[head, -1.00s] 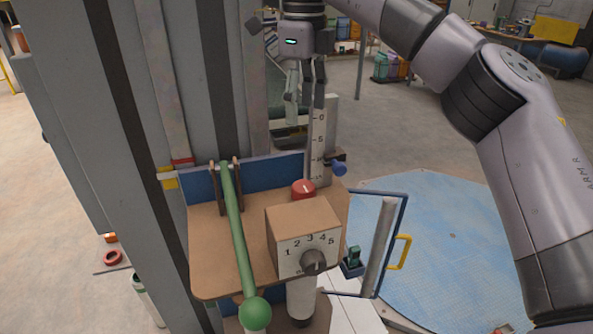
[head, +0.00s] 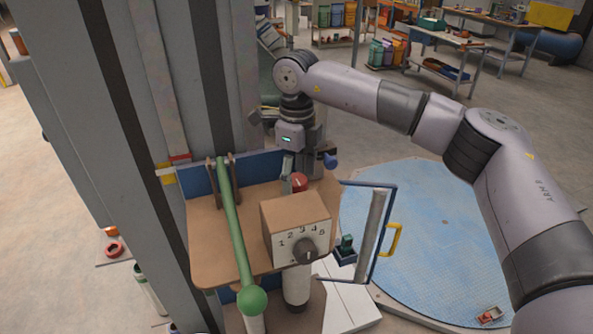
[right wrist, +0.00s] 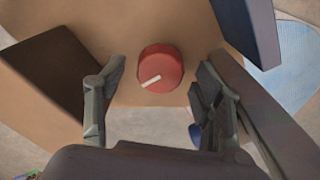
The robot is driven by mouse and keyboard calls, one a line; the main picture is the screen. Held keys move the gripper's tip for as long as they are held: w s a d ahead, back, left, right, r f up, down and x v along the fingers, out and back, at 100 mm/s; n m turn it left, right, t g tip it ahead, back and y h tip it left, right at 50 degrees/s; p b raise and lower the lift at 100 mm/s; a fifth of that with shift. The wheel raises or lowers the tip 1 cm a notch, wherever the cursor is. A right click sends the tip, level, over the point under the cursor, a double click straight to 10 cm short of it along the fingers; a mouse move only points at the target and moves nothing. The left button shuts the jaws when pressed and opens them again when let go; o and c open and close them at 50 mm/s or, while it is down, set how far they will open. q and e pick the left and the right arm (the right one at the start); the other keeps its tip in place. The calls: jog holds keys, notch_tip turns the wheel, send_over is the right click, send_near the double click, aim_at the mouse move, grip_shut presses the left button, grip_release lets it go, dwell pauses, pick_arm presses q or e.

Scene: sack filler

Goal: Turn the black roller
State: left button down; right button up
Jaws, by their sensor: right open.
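A black round knob (head: 305,250) sits on the front of a brown box (head: 295,213), beside the numbers 1 to 5. No other black roller can be made out, and I cannot tell if this knob is the one named. My right gripper (head: 302,173) is open and points down behind the box. A red knob with a white mark (head: 299,182) is below it. In the right wrist view the red knob (right wrist: 162,68) shows between the open fingers, apart from both. My left gripper is not in view.
A green lever (head: 234,220) with a ball end stands left of the box on the brown panel (head: 205,265). A blue-framed gate (head: 392,215) with a grey bar and yellow handle is to the right. Grey uprights stand at left. A blue round floor plate (head: 440,235) lies at right.

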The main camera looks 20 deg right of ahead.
jog(key=shift+f, duration=0.35)
jog(key=shift+c, duration=0.4)
jog(key=c, duration=1.1)
